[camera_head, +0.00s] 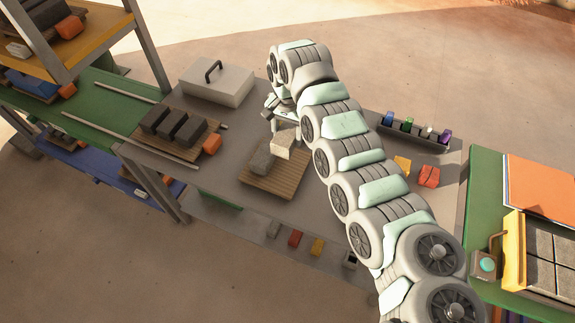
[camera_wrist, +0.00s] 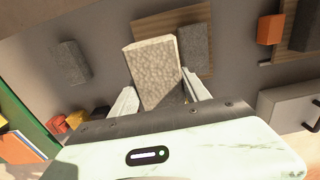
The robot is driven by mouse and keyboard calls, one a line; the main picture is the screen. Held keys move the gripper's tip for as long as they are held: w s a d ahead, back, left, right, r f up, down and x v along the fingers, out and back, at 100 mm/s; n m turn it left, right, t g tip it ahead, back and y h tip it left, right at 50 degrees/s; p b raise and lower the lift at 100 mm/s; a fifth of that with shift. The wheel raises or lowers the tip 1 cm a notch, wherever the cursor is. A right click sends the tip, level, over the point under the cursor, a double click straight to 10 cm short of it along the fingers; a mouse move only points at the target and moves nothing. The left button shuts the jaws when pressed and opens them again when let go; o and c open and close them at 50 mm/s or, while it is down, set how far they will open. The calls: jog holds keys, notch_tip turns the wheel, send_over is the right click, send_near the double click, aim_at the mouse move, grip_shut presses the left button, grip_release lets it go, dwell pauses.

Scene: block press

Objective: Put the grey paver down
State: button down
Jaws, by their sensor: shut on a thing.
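A light grey paver (camera_wrist: 153,72) is clasped between the two fingers of my gripper (camera_wrist: 158,92) in the wrist view. In the head view the paver (camera_head: 282,147) hangs at my gripper (camera_head: 284,125), over the far right part of a slatted wooden pallet (camera_head: 270,188). A darker grey block (camera_head: 262,163) lies on that pallet, close to the left of the held paver. In the wrist view this block (camera_wrist: 193,46) is at the paver's right, with the pallet (camera_wrist: 172,22) behind. I cannot tell whether the paver touches the pallet or the block.
Another pallet (camera_head: 166,152) holds three dark blocks (camera_head: 172,125), with an orange block (camera_head: 211,144) beside them. A white lidded box (camera_head: 216,82) stands behind. A loose grey block (camera_wrist: 70,62) shows left in the wrist view. Small coloured pieces line the table's front and right.

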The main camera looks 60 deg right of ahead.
jog(key=b, duration=0.1)
send_over(287, 170)
notch_tip(287, 170, down, 12)
jog(key=shift+d+r, duration=0.1)
jog(key=shift+r, duration=0.15)
notch_tip(287, 170, down, 4)
jog(key=shift+r+b, duration=0.1)
jog(key=shift+b, duration=0.45)
jog(key=shift+r, duration=0.1)
jog(key=c, duration=0.8)
grip_release()
